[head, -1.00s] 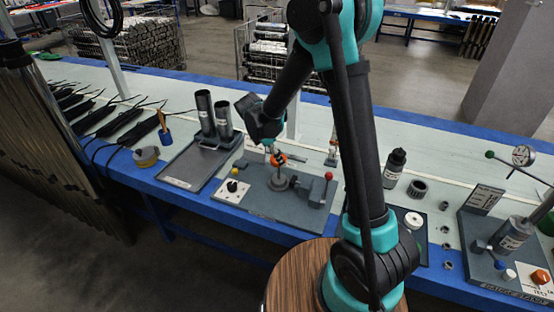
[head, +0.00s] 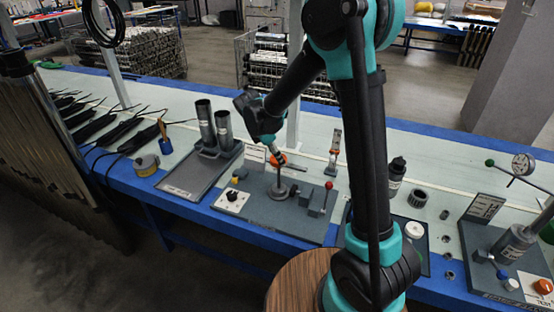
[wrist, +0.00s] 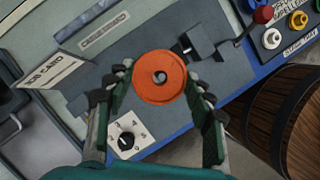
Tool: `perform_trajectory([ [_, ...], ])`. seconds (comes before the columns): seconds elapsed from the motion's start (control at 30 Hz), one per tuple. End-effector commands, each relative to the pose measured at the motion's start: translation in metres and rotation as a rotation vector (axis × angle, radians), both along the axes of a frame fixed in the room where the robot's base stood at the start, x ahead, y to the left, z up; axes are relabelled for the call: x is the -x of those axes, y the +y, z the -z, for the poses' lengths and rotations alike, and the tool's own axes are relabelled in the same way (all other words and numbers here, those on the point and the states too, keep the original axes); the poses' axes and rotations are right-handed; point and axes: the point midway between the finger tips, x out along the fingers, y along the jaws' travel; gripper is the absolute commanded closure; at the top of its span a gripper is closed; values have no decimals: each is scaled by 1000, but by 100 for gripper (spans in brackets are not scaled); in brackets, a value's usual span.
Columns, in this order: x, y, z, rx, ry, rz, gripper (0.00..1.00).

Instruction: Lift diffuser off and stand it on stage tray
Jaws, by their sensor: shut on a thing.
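The diffuser is an orange round piece with a central hole (wrist: 148,91), seen in the wrist view between the two fingers of my gripper (wrist: 160,80). The gripper is shut on it. In the head view the orange diffuser (head: 279,161) shows at the top of a thin upright rod (head: 279,178) on a grey fixture, with my gripper (head: 275,156) at it. I cannot tell whether the rod still passes through the hole.
The grey fixture plate (head: 300,222) carries a dial panel (head: 231,200) and a red-knobbed lever (head: 326,192). A job card (wrist: 60,72) stands near the left finger. A dark bottle (head: 396,175) and a gauge stand (head: 505,240) are to the right.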

Motion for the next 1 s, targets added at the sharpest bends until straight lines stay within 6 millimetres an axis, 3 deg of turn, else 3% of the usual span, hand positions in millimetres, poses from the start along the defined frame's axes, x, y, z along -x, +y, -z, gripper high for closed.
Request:
perform_trajectory([
  [1.0,0,0,-46,0,0,0,88],
])
